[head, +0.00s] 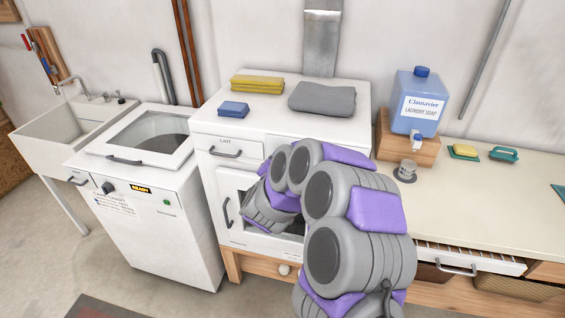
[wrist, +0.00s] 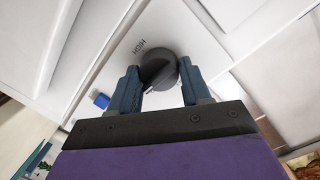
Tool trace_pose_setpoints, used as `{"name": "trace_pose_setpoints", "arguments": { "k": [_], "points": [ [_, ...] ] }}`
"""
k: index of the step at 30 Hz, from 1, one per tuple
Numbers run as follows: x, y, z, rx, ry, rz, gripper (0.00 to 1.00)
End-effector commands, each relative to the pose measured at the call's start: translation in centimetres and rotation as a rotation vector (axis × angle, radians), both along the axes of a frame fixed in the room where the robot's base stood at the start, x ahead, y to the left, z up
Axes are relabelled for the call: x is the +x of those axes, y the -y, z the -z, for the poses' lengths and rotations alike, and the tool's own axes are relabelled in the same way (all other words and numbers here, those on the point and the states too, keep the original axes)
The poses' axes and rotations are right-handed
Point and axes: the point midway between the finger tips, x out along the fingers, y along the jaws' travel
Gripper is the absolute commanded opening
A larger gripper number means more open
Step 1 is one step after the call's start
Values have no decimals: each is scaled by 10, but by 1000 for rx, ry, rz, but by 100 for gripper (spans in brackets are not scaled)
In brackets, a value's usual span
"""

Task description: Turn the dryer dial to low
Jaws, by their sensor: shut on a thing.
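The dryer (head: 230,140) is the white machine in the middle of the head view. Its dial (wrist: 158,66) is dark and round, on a white panel in the wrist view. The word HIGH shows upside down beside the dial, at its upper left. My gripper (wrist: 161,80) is shut on the dial, with one blue-grey finger on each side of it. In the head view my arm covers the dial and the right part of the dryer front. A LOW mark cannot be made out.
A washer (head: 150,200) stands left of the dryer, then a sink (head: 65,130). Folded cloths (head: 322,97) lie on the dryer top. A counter (head: 480,200) at right holds a blue soap jug (head: 416,103) on a wooden stand. A drawer (head: 470,258) below it is partly open.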

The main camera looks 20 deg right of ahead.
Motion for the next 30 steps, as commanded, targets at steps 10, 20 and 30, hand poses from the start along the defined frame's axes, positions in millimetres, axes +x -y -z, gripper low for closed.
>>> {"name": "trace_pose_setpoints", "arguments": {
  "k": [10, 20, 30],
  "points": [
    [-2, 0, 5, 226, 163, 1, 17],
    [-2, 1, 4, 339, 256, 1, 17],
    [-2, 1, 4, 367, 278, 2, 17]
  ]
}}
